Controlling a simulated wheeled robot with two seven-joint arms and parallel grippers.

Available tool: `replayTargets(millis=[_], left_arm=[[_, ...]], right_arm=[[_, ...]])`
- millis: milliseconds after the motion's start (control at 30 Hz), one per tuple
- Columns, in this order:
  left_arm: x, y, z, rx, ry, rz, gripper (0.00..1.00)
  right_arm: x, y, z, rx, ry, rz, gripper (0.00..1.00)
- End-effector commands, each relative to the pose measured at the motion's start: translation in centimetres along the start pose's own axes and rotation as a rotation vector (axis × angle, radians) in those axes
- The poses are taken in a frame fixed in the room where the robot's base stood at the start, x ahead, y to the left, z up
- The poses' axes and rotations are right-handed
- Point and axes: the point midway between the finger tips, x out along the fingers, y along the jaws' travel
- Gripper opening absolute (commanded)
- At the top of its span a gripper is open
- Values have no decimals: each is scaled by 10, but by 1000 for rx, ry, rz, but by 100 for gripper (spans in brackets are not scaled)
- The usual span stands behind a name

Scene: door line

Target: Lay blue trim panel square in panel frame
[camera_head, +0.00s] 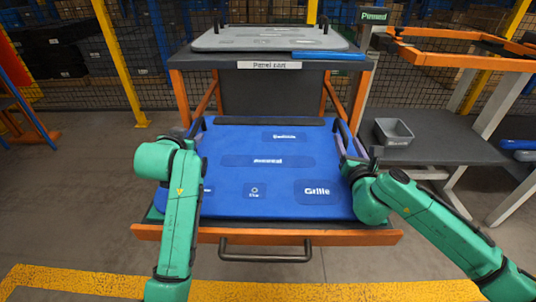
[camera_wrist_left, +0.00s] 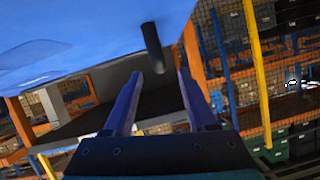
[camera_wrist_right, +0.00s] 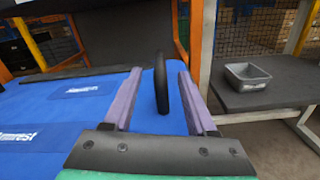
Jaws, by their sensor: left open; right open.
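The blue trim panel (camera_head: 237,180) lies flat on the pulled-out orange-edged tray (camera_head: 150,233) of the panel cart. A black upright handle (camera_head: 196,128) stands on its left side and another (camera_head: 341,130) on its right. My left gripper (camera_head: 194,138) is open by the left handle; in the left wrist view that handle (camera_wrist_left: 152,45) shows between and ahead of the fingers (camera_wrist_left: 158,80). My right gripper (camera_head: 352,148) is open; in the right wrist view the right handle (camera_wrist_right: 161,85) stands between its fingers (camera_wrist_right: 158,75), apart from both. The orange panel frame (camera_head: 460,58) is at upper right.
A grey panel (camera_head: 270,37) with black handles lies on the cart's top, above a blue edge (camera_head: 328,55). A grey bin (camera_head: 393,132) sits on a dark shelf (camera_head: 440,140) below the frame. Yellow posts and mesh stand behind. Floor at left is clear.

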Motion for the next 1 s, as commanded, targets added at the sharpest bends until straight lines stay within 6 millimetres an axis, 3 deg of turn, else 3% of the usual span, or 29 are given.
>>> replayTargets(millis=[100,300,633,767,800,1000], left_arm=[[24,-1,0,1,-2,-1,57],[50,0,-1,1,0,-1,57],[54,0,0,0,1,-1,57],[54,0,0,0,0,-1,7],[54,0,0,1,0,-1,0],[54,0,0,1,0,0,0]], right_arm=[[24,0,1,1,-2,-1,57],[50,0,0,0,-1,-1,57],[54,0,0,0,0,-1,57],[54,0,0,0,0,-1,7],[54,0,0,0,0,-1,0],[54,0,0,0,0,0,0]])
